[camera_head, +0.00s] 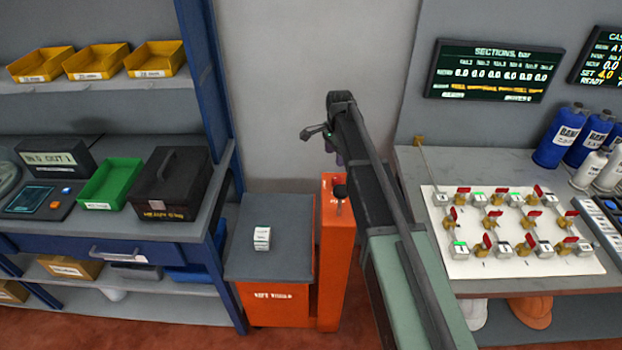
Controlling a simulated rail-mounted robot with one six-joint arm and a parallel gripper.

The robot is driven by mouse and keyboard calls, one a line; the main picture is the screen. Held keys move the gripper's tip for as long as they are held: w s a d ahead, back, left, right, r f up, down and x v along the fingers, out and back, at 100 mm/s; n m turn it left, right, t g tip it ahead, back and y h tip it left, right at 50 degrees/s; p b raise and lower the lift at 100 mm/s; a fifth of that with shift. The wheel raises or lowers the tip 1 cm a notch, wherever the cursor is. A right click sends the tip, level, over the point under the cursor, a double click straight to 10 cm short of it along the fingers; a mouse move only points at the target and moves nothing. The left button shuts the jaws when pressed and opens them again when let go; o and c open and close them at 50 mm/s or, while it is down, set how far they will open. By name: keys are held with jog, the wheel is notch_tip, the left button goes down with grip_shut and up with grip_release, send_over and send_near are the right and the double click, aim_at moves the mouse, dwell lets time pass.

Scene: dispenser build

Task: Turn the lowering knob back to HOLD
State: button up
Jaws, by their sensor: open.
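An orange lift cart (275,304) with a grey top stands on the floor between the two benches. An orange column rises at its right side. A small black knob (340,191) sits on top of that column; I take it to be the lowering knob. Its setting and any HOLD mark are too small to read. My arm reaches up from the bottom, passing just right of the column. My gripper (316,133) is small and partly hidden by the wrist. It is open, appears empty, and shows above the knob in the picture, apart from it.
A small white box (261,238) stands on the cart top. On the left bench (100,228) are a green bin (108,184) and a black case (170,184). On the right bench, a white valve board (510,262) and blue bottles (560,135) stand near my arm.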

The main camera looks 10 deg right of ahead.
aim_at(338, 178)
jog(key=shift+d+f+m+b, duration=0.3)
jog(key=shift+d+m+b, duration=0.05)
jog(key=shift+d+m, duration=0.2)
notch_tip(338, 178, down, 10)
jog(key=b, duration=1)
jog(key=shift+s+f, duration=0.1)
jog(key=shift+f, duration=0.15)
jog(key=shift+r, duration=0.1)
jog(key=c, duration=0.9)
